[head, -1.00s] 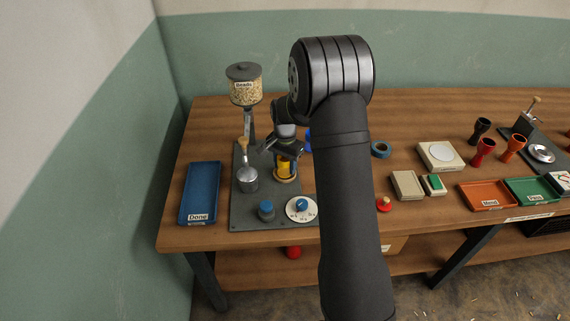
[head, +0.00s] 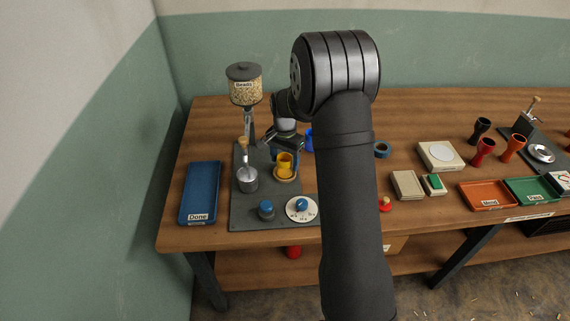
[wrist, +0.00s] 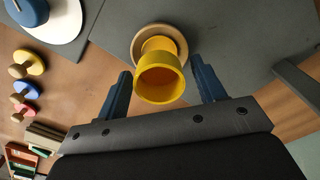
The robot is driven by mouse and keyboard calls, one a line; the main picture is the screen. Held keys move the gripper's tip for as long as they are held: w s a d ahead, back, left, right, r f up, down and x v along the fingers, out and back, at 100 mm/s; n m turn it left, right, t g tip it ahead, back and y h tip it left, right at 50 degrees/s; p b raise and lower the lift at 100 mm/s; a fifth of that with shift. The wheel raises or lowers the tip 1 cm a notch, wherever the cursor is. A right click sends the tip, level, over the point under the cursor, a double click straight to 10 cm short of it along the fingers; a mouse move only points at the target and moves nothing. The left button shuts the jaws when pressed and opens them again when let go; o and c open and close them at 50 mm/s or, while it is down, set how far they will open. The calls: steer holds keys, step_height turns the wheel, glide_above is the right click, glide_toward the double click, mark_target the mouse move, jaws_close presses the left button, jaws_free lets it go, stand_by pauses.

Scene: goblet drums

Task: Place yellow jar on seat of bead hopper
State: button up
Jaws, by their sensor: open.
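The yellow jar (head: 285,160) is goblet-shaped with an open mouth. It stands upright on the round tan seat (head: 285,175) on the grey base of the bead hopper (head: 244,87). In the wrist view the jar (wrist: 158,84) shows its open rim, and the seat's ring (wrist: 147,33) shows beyond it. My gripper (head: 286,148) is open, behind and slightly above the jar. In the wrist view its two blue fingers stand apart on either side of the jar, with gaps between them and the jar.
A metal cup with a wooden handle (head: 247,180) stands left of the seat. A blue knob (head: 265,208) and a white dial (head: 301,207) are in front. The blue Done tray (head: 200,190) lies at the left.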

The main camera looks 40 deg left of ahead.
step_height(320, 180, up, 10)
stand_by(0.3)
steer(key=shift+f, duration=0.1)
step_height(320, 180, down, 12)
steer(key=shift+r, duration=1.85)
